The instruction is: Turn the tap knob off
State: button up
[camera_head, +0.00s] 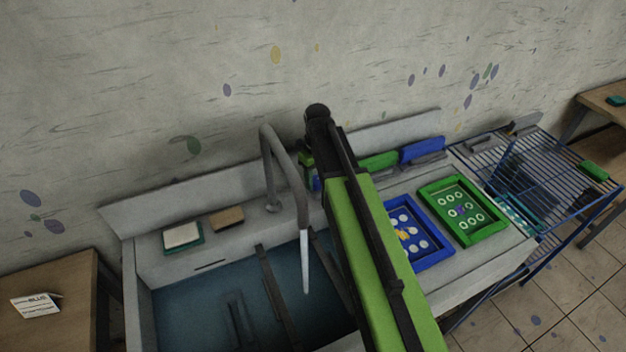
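The grey tap (267,155) rises from the back of the sink and bends over the basin. A pale stream of water (305,262) runs from its spout. I cannot make out the tap knob; it may be hidden behind my green and black arm, which reaches up across the picture just right of the tap. My gripper and its fingers do not show, so I cannot tell how they stand to the knob. A small green and blue piece (309,170) shows between the tap and my arm; I cannot tell what it is.
The sink basin (200,305) holds dark bars. A sponge (227,218) and a pale block on a green dish (182,236) lie on its back ledge. Blue (440,258) and green (487,236) framed screens lie right of my arm. A blue wire rack (570,200) stands further right.

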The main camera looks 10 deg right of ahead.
jog(key=c, duration=0.5)
jog(key=shift+o, duration=0.5)
jog(key=shift+a, duration=0.45)
jog(key=shift+d, duration=0.25)
jog(key=shift+c, duration=0.7)
jog(key=shift+s+m, duration=0.1)
jog(key=shift+m, duration=1.9)
jog(key=m, duration=0.3)
jog(key=shift+m, duration=0.3)
jog(key=m, duration=1)
jog(key=shift+m, duration=0.3)
